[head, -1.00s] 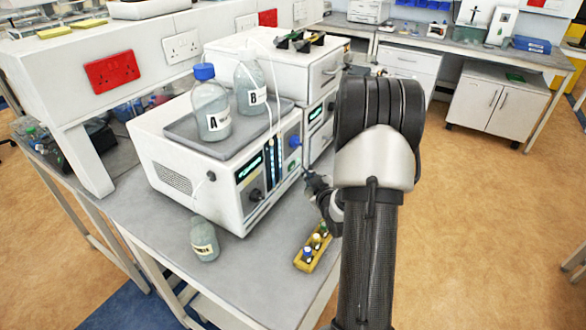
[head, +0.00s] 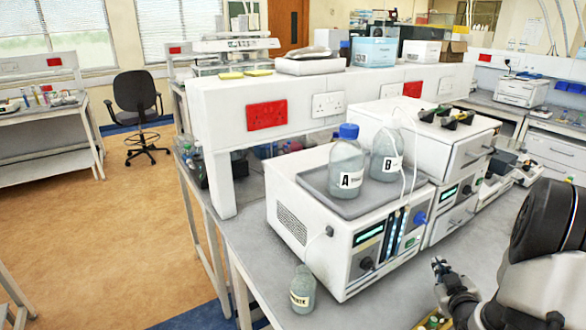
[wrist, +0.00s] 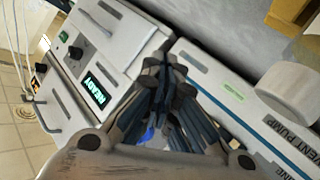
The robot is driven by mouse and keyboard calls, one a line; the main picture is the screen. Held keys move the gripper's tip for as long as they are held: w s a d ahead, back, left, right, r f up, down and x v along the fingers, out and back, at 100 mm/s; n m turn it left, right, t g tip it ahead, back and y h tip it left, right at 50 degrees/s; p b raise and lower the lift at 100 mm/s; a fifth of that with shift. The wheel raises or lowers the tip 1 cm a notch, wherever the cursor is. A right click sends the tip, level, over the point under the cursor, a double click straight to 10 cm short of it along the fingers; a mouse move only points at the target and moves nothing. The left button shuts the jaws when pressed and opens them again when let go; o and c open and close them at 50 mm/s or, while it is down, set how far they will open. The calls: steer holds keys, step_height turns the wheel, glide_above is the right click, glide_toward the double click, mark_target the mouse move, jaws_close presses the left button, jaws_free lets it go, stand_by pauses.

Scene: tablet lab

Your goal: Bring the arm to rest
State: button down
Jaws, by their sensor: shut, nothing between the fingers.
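My gripper (head: 440,268) is at the lower right of the head view, over the bench and in front of the white instruments. My dark arm fills the right edge there. In the wrist view my gripper (wrist: 164,72) has its fingers together, with nothing held between them. A white instrument with a lit READY display (wrist: 93,90) lies beyond the fingers in that view. A yellow vial rack (head: 433,322) shows in part below the gripper, mostly cut off by the frame and my arm.
A white instrument (head: 320,235) carries a tray with bottle A (head: 346,165) and bottle B (head: 386,158). A small labelled bottle (head: 302,290) stands at the bench front. A white pump (wrist: 260,115) is close to the fingers. An office chair (head: 138,105) stands on open floor at left.

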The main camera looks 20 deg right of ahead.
steer(key=a+r+g+y, duration=0.1)
steer(key=a+r+g, duration=0.1)
steer(key=a+r, duration=0.6)
steer(key=a+r+g+y, duration=0.2)
steer(key=a+r, duration=0.3)
steer(key=a, duration=0.7)
steer(key=s+a+r+g+y, duration=0.1)
steer(key=s+a+g+y, duration=0.2)
steer(key=s+a, duration=1.6)
steer(key=shift+s+a+r+g+y, duration=0.25)
steer(key=shift+a+g+y, duration=0.05)
steer(key=shift+g, duration=0.4)
